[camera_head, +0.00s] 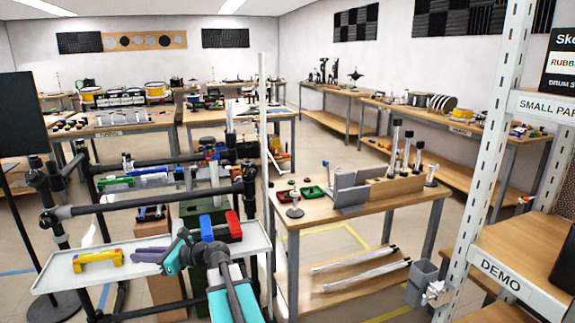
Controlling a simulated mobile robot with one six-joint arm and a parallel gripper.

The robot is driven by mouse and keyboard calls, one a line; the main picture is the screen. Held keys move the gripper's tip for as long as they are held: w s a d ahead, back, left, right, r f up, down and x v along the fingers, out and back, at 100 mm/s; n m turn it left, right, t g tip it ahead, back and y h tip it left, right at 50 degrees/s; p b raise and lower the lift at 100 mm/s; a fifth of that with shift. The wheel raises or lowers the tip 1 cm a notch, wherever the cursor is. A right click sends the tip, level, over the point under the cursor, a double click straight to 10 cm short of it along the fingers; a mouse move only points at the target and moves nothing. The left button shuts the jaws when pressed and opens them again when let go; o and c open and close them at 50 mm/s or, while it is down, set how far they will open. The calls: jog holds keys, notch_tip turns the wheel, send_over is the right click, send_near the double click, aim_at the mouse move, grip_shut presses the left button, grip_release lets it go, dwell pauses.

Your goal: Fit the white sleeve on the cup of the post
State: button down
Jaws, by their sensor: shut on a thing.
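My teal and dark grey arm reaches up from the bottom edge, and my gripper (180,250) is at its far end, above the pale tray. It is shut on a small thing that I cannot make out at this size. I cannot pick out the white sleeve for certain. A small metal post (295,205) on a round base stands at the front left of the middle wooden table. It may be the post with the cup, but its top is too small to tell. My gripper is left of this post and apart from it.
The pale tray (55,279) holds a yellow piece (97,260) and a red block (234,225). Black rails (150,200) cross behind it. The wooden table (340,218) bears a green dish (313,192), grey panels and tall posts. A white perforated upright (490,160) stands at right.

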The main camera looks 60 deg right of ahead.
jog(key=s+d+r+m+h+p, duration=0.1)
jog(key=d+r+m+h+p, duration=0.15)
jog(key=d, duration=0.75)
jog(key=s+d+r+m+t+h+p, duration=0.15)
jog(key=d+h, duration=0.25)
jog(key=d, duration=0.6)
jog(key=s+d+r+m+h+p, duration=0.1)
jog(key=d+r+m+h, duration=0.15)
jog(key=d, duration=0.75)
jog(key=s+d+r+m+g+h+p, duration=0.1)
jog(key=s+d+r+m+h, duration=0.1)
jog(key=s+d, duration=0.3)
jog(key=s+d+r+m+g+h+p, duration=0.1)
jog(key=s+d+h, duration=0.3)
jog(key=d, duration=0.8)
jog(key=s+d+r+m+g+h+p, duration=0.1)
jog(key=s+d+r+m+h+p, duration=0.1)
jog(key=s+d, duration=0.4)
jog(key=d+r+m+p, duration=0.1)
jog(key=d+r, duration=0.1)
jog(key=d, duration=0.1)
jog(key=shift+s+d+m+g+h, duration=0.3)
jog(key=shift+s+m+g+h, duration=0.05)
jog(key=shift+h, duration=0.05)
jog(key=shift+w+a+r+g+p, duration=0.1)
jog(key=shift+a+r+g+p, duration=0.15)
jog(key=shift+p, duration=0.5)
notch_tip(320, 180, down, 8)
jog(key=b, duration=0.5)
jog(key=shift+b, duration=0.3)
